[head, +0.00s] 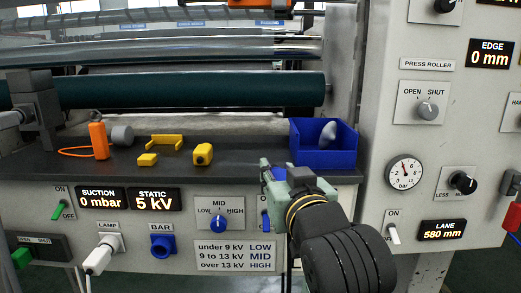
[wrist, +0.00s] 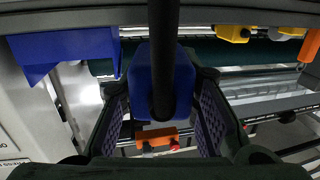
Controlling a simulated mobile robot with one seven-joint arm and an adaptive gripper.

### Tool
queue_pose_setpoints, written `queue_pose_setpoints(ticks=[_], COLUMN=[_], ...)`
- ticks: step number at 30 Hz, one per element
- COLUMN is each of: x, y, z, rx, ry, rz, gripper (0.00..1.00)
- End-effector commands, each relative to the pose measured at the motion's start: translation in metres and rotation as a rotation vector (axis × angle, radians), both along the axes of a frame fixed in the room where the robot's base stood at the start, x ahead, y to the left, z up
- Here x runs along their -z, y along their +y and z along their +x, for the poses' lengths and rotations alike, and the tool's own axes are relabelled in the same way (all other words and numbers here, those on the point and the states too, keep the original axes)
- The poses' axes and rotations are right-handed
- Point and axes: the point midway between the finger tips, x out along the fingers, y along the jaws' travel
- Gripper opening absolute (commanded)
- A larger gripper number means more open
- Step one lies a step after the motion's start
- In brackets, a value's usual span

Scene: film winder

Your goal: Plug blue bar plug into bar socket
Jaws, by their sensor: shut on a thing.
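My gripper (head: 275,178) is in front of the panel, below and left of the blue bin. In the wrist view its two fingers are shut on the blue bar plug (wrist: 141,82), with a thick black cable running across it. In the head view the plug is mostly hidden; only a little blue shows at the fingertips. The blue bar socket (head: 162,246) is on the lower panel under the BAR label, to the left of my gripper and lower. The plug and the socket are well apart.
A white lamp plug (head: 97,258) sits left of the bar socket. A blue knob (head: 218,223) is between the socket and my gripper. The shelf holds a blue bin (head: 316,158), yellow parts (head: 202,154) and an orange tool (head: 98,140). The right panel (head: 380,130) stands beside my arm.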

Motion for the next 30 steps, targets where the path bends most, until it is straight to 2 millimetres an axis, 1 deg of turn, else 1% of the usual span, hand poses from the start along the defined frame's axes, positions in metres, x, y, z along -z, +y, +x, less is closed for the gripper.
queue_pose_setpoints(ticks=[1,4,5,9,18,27,28,30], x=[-0.005,-0.006,-0.009,-0.009,-0.01,-0.006,-0.002,-0.001], y=[0.002,0.006,0.006,0.008,0.013,0.017,0.019,0.022], z=[0.008,0.025,0.028,0.041,0.066,0.082,0.091,0.105], rx=[-0.004,-0.003,-0.002,-0.004,-0.005,-0.001,-0.002,-0.003], ry=[0.009,0.01,0.009,0.009,0.007,0.006,0.003,0.002], rz=[0.003,0.002,0.002,0.004,0.002,0.001,0.0,0.0], gripper=[0.0,0.0,0.0,0.0,0.0,0.0,0.0,0.0])
